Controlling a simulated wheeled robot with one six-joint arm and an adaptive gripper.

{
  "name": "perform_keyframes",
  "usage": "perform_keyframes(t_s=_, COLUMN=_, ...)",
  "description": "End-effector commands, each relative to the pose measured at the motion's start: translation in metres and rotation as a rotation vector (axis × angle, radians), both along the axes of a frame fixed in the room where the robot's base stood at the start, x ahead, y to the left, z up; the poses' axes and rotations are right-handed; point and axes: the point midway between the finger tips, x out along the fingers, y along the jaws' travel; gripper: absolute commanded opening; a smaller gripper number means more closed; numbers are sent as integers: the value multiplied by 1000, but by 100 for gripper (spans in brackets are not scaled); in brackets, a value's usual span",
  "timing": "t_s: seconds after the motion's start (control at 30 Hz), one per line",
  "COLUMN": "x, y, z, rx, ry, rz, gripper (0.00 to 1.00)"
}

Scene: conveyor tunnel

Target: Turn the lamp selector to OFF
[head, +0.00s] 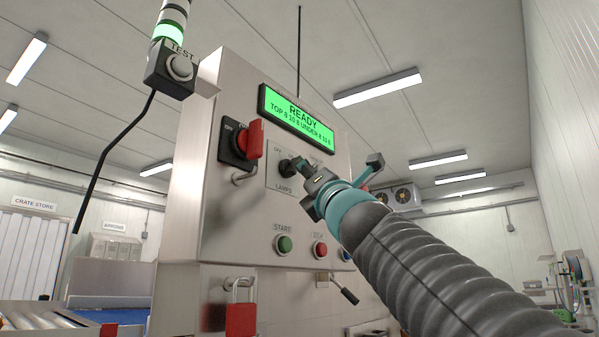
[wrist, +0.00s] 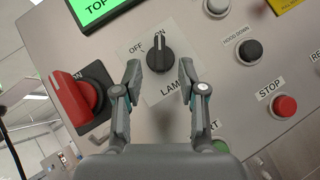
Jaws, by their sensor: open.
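The lamp selector is a black knob (wrist: 158,54) on a pale plate marked OFF, ON and LAMPS in the wrist view. Its pointer mark faces the ON label. In the head view the knob (head: 290,166) shows on the steel panel front, just left of my gripper (head: 305,172). In the wrist view my gripper (wrist: 160,70) is open, one finger on each side of the knob's lower part, with a gap on both sides. I cannot tell how deep the fingertips reach along the knob. In the head view my gripper covers the plate's right part.
A red rotary switch (wrist: 78,97) stands out left of the selector. A green START button (head: 284,244), a red STOP button (wrist: 284,105) and a black button (wrist: 249,50) are close by. The green READY display (head: 297,116) is above. A red padlock (head: 240,318) hangs below.

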Motion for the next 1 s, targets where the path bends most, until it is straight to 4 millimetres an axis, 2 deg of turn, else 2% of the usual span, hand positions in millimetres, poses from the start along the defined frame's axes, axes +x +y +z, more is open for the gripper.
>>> perform_keyframes(t_s=0.03, x=8, y=4, z=10, rx=0, ry=2, rz=1, gripper=41)
perform_keyframes(t_s=0.23, x=27, y=13, z=26, rx=-1, ry=0, rz=1, gripper=41)
perform_keyframes(t_s=0.4, x=35, y=17, z=31, rx=-1, ry=0, rz=0, gripper=41)
perform_keyframes(t_s=0.7, x=36, y=17, z=31, rx=-1, ry=0, rz=-1, gripper=41)
perform_keyframes(t_s=0.73, x=36, y=17, z=31, rx=-1, ry=0, rz=-1, gripper=38)
perform_keyframes(t_s=0.8, x=36, y=17, z=30, rx=-1, ry=0, rz=-1, gripper=21)
perform_keyframes(t_s=0.9, x=36, y=17, z=30, rx=-1, ry=0, rz=-1, gripper=0)
perform_keyframes(t_s=1.0, x=36, y=17, z=30, rx=-1, ry=0, rz=-1, gripper=0)
